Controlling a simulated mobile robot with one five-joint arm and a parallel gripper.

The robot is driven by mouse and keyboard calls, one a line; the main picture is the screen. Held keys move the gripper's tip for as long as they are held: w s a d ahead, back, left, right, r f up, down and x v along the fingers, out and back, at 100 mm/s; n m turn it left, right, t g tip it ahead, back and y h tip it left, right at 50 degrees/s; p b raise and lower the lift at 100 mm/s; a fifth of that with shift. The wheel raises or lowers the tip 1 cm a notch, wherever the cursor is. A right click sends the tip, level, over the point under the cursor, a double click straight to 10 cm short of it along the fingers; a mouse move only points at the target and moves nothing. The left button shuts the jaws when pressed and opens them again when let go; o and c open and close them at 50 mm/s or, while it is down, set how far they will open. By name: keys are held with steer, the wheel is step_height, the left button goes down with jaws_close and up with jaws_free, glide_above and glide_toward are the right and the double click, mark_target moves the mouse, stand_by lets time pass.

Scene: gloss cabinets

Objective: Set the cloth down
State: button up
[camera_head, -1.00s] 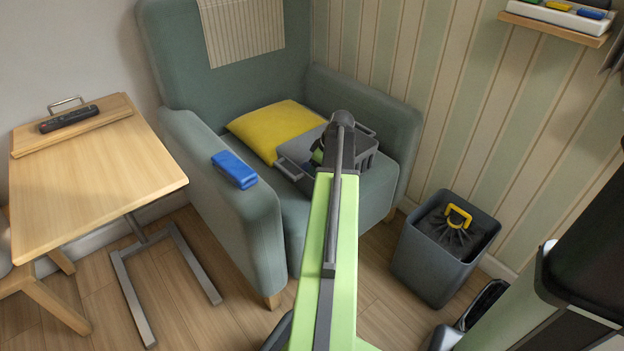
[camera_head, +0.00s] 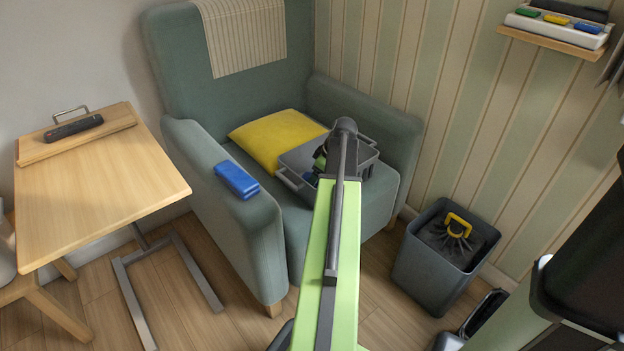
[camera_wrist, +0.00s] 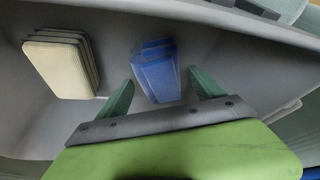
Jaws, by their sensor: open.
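A blue folded cloth (camera_wrist: 157,76) lies on the floor of a grey caddy in the wrist view. My gripper (camera_wrist: 158,88) is open, with its two green fingers apart on either side of the cloth's near part. I cannot tell whether either finger touches it. The grey caddy (camera_head: 291,180) stands on the armchair seat in the head view, where my arm hides much of its inside. A cream layered stack (camera_wrist: 58,66) lies in the caddy to the left of the cloth.
A yellow cushion (camera_head: 274,139) lies behind the caddy on the green armchair (camera_head: 185,160). A blue item (camera_head: 237,180) rests on its left armrest. A wooden table (camera_head: 95,195) holds a remote (camera_head: 74,129). A grey bin (camera_head: 432,272) stands right; a shelf (camera_head: 555,38) hangs above.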

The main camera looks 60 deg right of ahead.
steer(key=p+v, duration=0.9)
steer(key=v, duration=0.1)
steer(key=shift+r, duration=0.4)
steer(key=shift+s, duration=0.15)
